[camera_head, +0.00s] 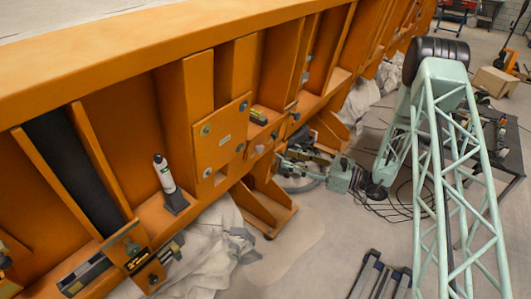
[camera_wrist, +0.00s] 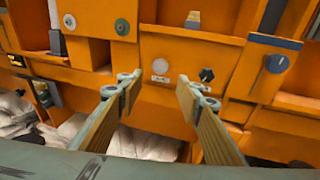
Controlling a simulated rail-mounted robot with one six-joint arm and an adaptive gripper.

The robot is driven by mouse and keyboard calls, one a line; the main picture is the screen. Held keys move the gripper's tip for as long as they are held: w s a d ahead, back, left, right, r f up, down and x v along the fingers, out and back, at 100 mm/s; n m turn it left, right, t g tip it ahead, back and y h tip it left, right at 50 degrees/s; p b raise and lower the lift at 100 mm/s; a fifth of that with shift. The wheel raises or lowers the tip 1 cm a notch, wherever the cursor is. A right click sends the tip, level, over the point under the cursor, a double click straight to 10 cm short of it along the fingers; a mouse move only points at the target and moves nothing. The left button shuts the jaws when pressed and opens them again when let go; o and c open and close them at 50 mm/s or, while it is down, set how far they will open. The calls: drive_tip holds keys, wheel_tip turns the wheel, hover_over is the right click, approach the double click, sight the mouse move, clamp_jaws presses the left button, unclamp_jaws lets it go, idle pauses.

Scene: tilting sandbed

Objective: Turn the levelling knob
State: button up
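A small black faceted knob (camera_wrist: 207,74) sits on the orange beam's front face in the wrist view, just beyond my right fingertip. A pale round disc (camera_wrist: 160,67) is left of it, beyond the gap between my fingers. A dark round knob (camera_wrist: 277,63) is on an orange bracket farther right. I cannot tell for certain which is the levelling knob. My gripper (camera_wrist: 157,84) is open and empty, its wood-coloured fingers pointing at the beam, apparently short of these parts. In the head view my gripper is low beside the beam, its fingertips unclear.
A spirit level (camera_wrist: 193,19) rests on the ledge above. A bolted orange plate (camera_head: 221,140) and a white cylinder (camera_head: 164,174) are along the beam. An orange foot (camera_head: 264,207) and crumpled sheeting (camera_head: 205,250) are below. Open floor lies in front.

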sight(262, 151)
drive_tip(key=shift+x, duration=5.65)
drive_tip(key=shift+c, duration=0.3)
drive_tip(key=c, duration=0.7)
